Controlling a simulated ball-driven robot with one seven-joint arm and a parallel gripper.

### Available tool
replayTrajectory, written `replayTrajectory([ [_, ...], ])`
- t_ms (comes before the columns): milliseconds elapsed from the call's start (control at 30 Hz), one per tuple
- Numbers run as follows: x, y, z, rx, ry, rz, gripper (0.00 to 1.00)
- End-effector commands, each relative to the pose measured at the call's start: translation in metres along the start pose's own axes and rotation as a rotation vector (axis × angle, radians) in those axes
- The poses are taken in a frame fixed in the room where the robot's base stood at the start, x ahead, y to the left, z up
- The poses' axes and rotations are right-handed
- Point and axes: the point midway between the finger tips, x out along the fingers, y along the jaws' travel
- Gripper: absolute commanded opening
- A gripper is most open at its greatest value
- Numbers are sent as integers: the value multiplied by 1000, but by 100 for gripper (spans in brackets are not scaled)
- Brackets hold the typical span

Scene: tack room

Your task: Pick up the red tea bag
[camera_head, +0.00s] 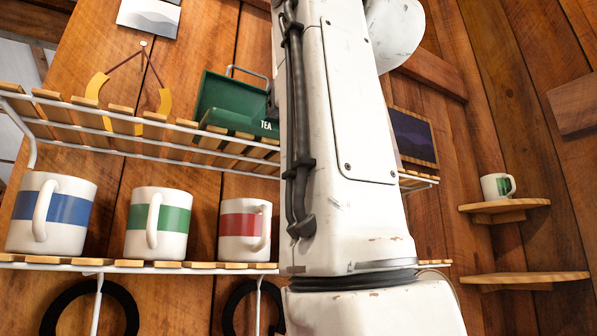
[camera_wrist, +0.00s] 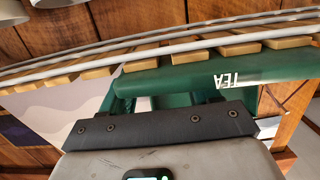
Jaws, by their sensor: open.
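No red tea bag can be made out in either view. A green box marked TEA (camera_head: 225,98) stands with its lid raised on the upper slatted shelf (camera_head: 60,105), partly behind my arm. The box also shows upside down in the wrist view (camera_wrist: 190,80), with its lettered front edge close ahead of my gripper (camera_wrist: 160,108). My gripper is open, with its dark plate overlapping the box's opening in that view. Its fingers are mostly hidden, and I see nothing held. The inside of the box is largely covered by the gripper.
White mugs with blue (camera_head: 52,213), green (camera_head: 158,222) and red (camera_head: 244,230) bands stand on the lower rack. Yellow curved pieces (camera_head: 96,88) hang behind the upper shelf. A dark framed picture (camera_head: 414,137) and a small green-marked mug (camera_head: 497,187) are at the right.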

Motion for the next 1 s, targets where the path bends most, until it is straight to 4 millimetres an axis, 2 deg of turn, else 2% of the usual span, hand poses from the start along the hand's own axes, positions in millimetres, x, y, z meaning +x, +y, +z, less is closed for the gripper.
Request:
replayTrajectory([
  [133,0,0,0,0,0,0,59],
  [700,0,0,0,0,0,0,5],
  [1000,0,0,0,-1,0,-1,4],
])
